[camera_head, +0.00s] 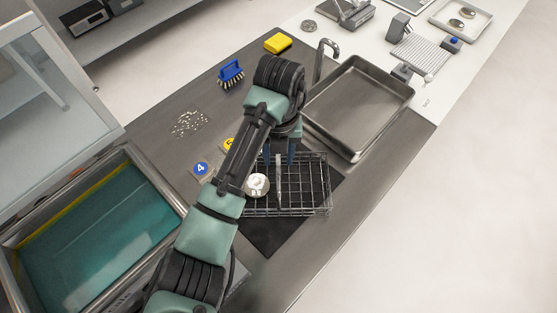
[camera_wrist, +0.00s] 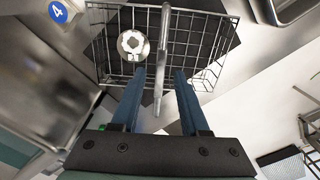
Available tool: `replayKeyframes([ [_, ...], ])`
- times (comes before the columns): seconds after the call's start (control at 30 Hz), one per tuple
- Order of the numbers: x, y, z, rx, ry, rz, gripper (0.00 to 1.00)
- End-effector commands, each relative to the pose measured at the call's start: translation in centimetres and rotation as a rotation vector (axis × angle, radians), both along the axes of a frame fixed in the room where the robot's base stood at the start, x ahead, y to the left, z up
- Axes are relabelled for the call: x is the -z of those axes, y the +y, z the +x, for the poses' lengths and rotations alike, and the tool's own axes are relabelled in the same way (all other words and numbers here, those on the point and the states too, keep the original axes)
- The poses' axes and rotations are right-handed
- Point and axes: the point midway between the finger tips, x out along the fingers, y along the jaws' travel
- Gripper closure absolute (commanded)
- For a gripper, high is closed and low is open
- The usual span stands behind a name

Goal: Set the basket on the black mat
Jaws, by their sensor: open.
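The wire basket (camera_head: 328,200) sits over the black mat (camera_head: 272,237), turned at an angle to it. The mat shows through the mesh and past the near side; some basket corners reach beyond it. A round white metal part (camera_head: 257,186) lies in the basket's left part. My gripper (camera_head: 279,158) is open above the basket, its blue fingers pointing down. In the wrist view the basket (camera_wrist: 226,45) has a flat grey handle (camera_wrist: 162,55) running between the two open fingers, apart from both. Whether the fingertips are level with the handle is hard to tell.
A steel tray (camera_head: 357,107) stands right of my arm. A teal-filled tank (camera_head: 95,240) is at the left. A blue brush (camera_head: 231,73), a yellow sponge (camera_head: 278,43) and scattered small parts (camera_head: 189,124) lie behind. A blue "4" marker (camera_head: 201,169) is left of the basket.

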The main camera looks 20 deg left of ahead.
Motion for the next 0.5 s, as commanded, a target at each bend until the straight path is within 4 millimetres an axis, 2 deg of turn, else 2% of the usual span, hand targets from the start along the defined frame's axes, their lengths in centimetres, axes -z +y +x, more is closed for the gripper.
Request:
replayKeyframes([
  [0.3,-7.5,0.2,0.1,0.000,-0.002,0.004,0.55],
  [0.5,-9.3,0.0,0.1,-0.001,0.000,0.001,0.55],
])
